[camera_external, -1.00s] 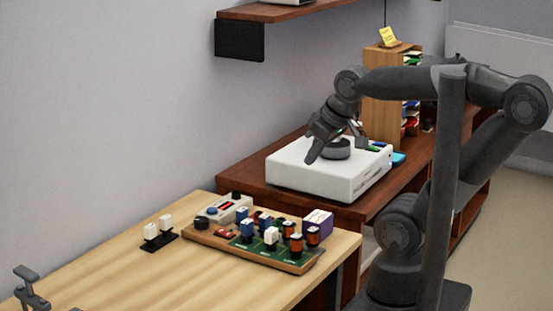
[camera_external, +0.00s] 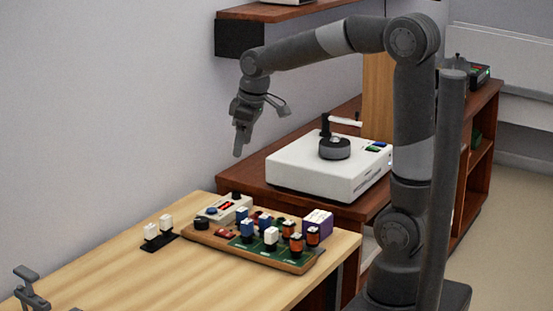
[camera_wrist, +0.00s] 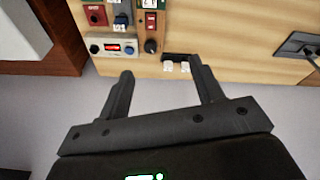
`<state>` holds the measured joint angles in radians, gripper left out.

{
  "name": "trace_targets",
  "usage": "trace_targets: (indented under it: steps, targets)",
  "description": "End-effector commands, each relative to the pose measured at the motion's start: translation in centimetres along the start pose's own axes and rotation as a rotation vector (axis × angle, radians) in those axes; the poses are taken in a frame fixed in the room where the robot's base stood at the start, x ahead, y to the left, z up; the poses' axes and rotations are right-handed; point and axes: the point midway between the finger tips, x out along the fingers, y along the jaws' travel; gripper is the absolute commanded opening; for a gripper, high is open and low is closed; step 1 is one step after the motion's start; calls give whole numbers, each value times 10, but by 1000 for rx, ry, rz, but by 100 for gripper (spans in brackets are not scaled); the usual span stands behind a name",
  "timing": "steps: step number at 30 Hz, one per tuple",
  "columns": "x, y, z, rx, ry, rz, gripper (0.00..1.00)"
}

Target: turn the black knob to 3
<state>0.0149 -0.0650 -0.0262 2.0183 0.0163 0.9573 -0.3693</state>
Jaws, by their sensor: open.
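A black knob (camera_external: 202,223) stands at the left end of the wooden board (camera_external: 295,267) on the light wood table; in the wrist view a black knob (camera_wrist: 151,46) shows near the board's end. Another small black knob (camera_external: 236,196) is on the grey box (camera_external: 226,210) with a red display, beside a blue knob (camera_external: 211,210). I cannot read any numbers around the knobs. My gripper (camera_external: 239,151) is open, empty and well above the table. In the wrist view its fingers (camera_wrist: 160,70) point toward the board, apart from everything.
Several coloured blocks stand on the board, with a purple box (camera_external: 317,222) behind. A white device (camera_external: 330,172) with a dark round top part sits on the brown cabinet (camera_external: 255,180). A wall shelf (camera_external: 290,12) is above my arm.

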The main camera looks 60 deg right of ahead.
Motion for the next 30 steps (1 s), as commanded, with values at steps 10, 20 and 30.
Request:
trace_targets:
  steps: [10,20,30]
  targets:
    - [87,36,-69,-145,-116,-46,60]
    - [172,59,-105,-264,-195,-89,60]
    - [204,62,-107,-291,-214,-101,60]
